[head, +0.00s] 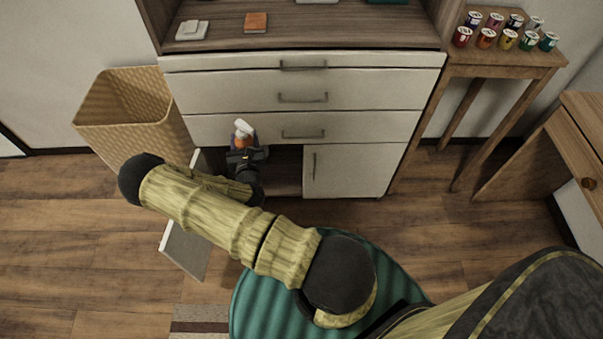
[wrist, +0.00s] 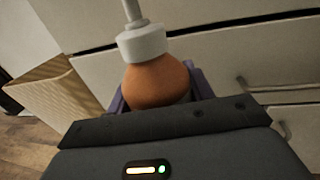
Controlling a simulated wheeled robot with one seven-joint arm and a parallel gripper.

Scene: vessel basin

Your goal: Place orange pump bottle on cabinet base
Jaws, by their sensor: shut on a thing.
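The orange pump bottle (wrist: 156,84) has a round orange body and a white collar and pump. In the wrist view it stands between the purple fingers of my gripper (wrist: 155,92), which is shut on it. In the head view the bottle (head: 241,136) is in front of the cabinet's lowest drawer, pump upward and slightly tilted. My gripper (head: 243,149) is just above the opening at the cabinet's lower left. The cabinet base (head: 289,165) shows as a dark open compartment with its left door (head: 186,250) swung open. My arm hides part of the opening.
A woven basket (head: 130,110) stands left of the cabinet. A closed white door (head: 352,170) with a handle covers the lower right. Several small cans (head: 508,41) stand on a wooden side table (head: 500,58) at right. Closed drawers (head: 300,90) lie above the opening.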

